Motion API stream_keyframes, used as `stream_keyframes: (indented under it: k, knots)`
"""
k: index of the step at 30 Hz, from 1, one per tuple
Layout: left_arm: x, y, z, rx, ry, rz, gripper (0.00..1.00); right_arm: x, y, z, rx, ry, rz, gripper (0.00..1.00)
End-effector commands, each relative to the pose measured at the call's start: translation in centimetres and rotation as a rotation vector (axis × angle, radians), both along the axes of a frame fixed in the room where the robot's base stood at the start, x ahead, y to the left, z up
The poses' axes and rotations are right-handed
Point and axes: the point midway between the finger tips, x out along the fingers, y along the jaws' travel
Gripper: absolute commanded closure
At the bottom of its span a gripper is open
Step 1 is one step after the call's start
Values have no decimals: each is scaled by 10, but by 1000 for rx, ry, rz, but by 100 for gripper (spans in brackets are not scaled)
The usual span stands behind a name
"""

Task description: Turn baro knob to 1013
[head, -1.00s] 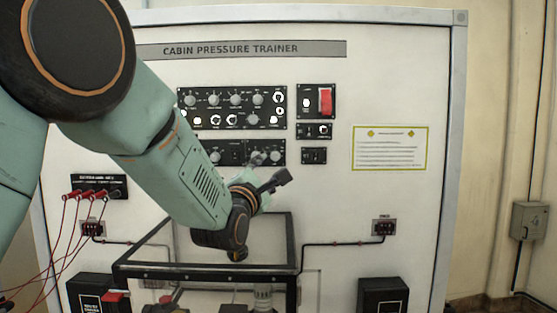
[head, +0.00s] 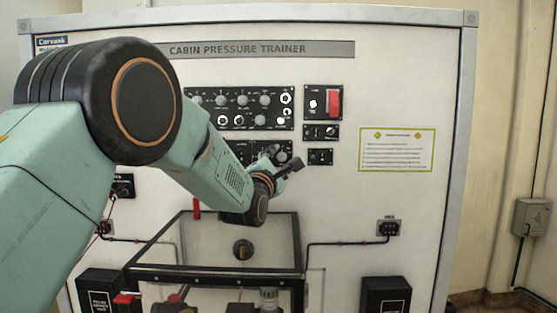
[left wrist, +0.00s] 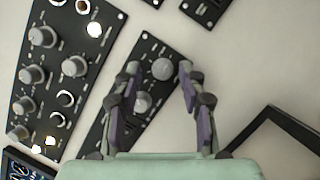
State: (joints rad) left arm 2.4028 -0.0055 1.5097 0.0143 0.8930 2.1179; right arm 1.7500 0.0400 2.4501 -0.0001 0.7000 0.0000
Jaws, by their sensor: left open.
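The small black lower panel carries grey round knobs. In the left wrist view one knob (left wrist: 163,69) sits between my left fingertips and a second knob (left wrist: 142,103) sits further in between the fingers. Their labels and settings are too small to read, so I cannot tell which is the baro knob. My left gripper (left wrist: 158,72) is open, its fingers on either side of the knobs; I cannot tell whether they touch the panel. In the head view the left gripper (head: 284,160) partly covers this panel. The right gripper is not in view.
An upper panel (head: 248,120) with several knobs and round sockets lies just above. A red-covered switch (head: 334,102) and small switch panels stand to its right. A black-framed clear box (head: 280,270) juts out below the gripper. The white board on the right is mostly clear.

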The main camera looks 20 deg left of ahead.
Motion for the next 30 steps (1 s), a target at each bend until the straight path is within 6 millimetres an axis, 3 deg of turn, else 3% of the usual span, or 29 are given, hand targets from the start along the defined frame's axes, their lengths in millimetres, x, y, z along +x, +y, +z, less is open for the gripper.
stream_keyframes:
  k: [5, 19, 30]
  knots:
    - [1, 0, -1, 0, 1, -1, 60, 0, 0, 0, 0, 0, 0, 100]
    - [0, 0, -1, 0, 1, 0, 100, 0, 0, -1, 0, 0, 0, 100]
    - [0, 1, -3, -17, -3, 2, 100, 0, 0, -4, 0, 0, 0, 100]
